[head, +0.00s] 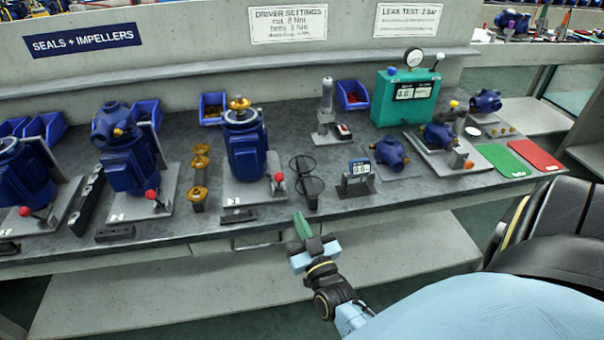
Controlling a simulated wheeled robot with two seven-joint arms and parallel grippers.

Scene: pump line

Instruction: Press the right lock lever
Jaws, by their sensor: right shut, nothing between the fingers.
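Three lock levers with red ball knobs stand on the bench, each at the front right of a blue pump's grey base plate. The right lock lever (278,178) is beside the right pump (245,145), and its knob is up. The middle lever (151,195) and left lever (25,211) stand by the other pumps. My right gripper (300,224) has green fingers that are shut and empty. In the picture it is below and slightly right of the right lever, near the bench's front edge, and apart from the lever. My left gripper is not in view.
Right of the lever are two dark rings (308,188) and a small display unit (356,180). Brass parts (199,178) stand left of the right pump. A teal test box (407,97), a green mat (501,160) and a red mat (536,155) are farther right.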

